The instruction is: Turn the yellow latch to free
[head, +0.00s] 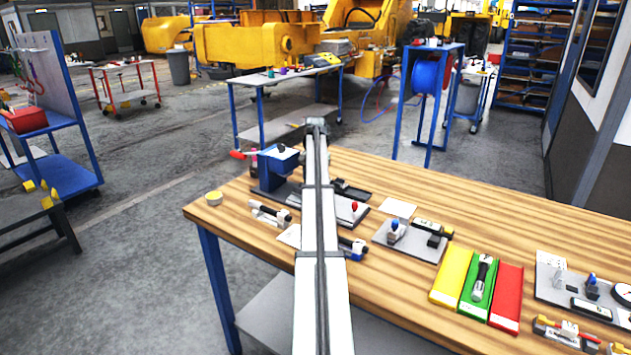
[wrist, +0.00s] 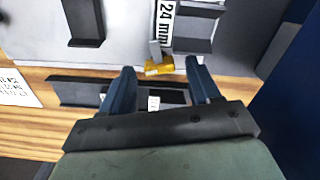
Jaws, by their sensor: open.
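The yellow latch (wrist: 158,67) shows in the wrist view as a small yellow piece with a grey tab, at the edge of a light grey plate (wrist: 125,30). A "24 mm" label (wrist: 166,20) is just above it in the picture. My gripper (wrist: 160,71) is open, with one dark blue finger on each side of the latch in the picture. I see no contact, and cannot tell how far the fingertips are above it. In the head view my arm covers this part of the bench, and the latch and the fingers are hidden.
Black brackets (wrist: 85,22) stand on and beside the plate. In the head view a blue vise (head: 277,168) is left of my arm on the wooden bench (head: 460,205). A yellow, green and red board (head: 453,273) and gauge fixtures lie to the right.

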